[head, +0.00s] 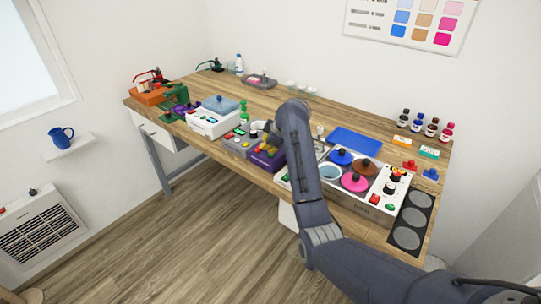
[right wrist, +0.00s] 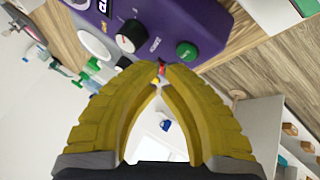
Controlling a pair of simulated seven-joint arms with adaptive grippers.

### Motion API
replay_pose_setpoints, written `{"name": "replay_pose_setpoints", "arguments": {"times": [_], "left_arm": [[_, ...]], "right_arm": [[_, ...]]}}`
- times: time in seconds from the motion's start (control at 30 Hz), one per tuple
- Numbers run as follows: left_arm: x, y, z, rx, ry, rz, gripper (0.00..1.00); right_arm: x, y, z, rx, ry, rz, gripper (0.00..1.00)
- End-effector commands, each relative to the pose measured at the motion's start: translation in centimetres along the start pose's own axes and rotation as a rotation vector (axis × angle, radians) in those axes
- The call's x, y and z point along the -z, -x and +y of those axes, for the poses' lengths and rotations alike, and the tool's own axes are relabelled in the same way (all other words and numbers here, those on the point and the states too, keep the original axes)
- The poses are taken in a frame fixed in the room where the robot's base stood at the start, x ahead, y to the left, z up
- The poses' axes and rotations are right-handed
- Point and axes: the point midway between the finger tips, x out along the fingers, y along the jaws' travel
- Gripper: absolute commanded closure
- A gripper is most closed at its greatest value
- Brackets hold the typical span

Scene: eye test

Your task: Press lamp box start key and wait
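A purple box (head: 262,161) stands at the front edge of the bench, partly hidden by my right arm. I take it to be the lamp box, but cannot read its label. In the right wrist view the purple box (right wrist: 185,18) shows a black knob (right wrist: 131,35), a round green key (right wrist: 187,53) and part of a display. My right gripper (right wrist: 161,68) has yellow fingers with tips together, close to the box's front edge. A small red part (right wrist: 162,70) shows at the tips, mostly hidden. Contact with the box cannot be told. My left gripper is out of view.
Left of the purple box are a grey box (head: 237,143) with coloured keys and a white box (head: 207,125) with a blue lid. Right of my arm are a blue tray (head: 354,142), coloured lids and a white control panel (head: 388,189). Bottles (head: 431,127) stand behind.

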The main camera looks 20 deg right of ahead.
Motion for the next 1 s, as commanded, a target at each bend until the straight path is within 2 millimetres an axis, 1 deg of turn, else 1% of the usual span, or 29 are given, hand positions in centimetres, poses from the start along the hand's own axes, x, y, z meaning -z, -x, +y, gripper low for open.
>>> {"name": "replay_pose_setpoints", "arguments": {"times": [0.43,0.8,1.0], "left_arm": [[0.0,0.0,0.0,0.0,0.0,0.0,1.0],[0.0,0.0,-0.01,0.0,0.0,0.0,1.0],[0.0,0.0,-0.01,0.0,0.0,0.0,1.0]], "right_arm": [[-0.01,-0.03,-0.02,0.0,0.0,0.0,1.0],[-0.37,-0.7,-0.4,0.001,0.001,-0.001,1.0],[-0.36,-0.69,-0.39,0.0,0.0,0.0,1.0]]}}
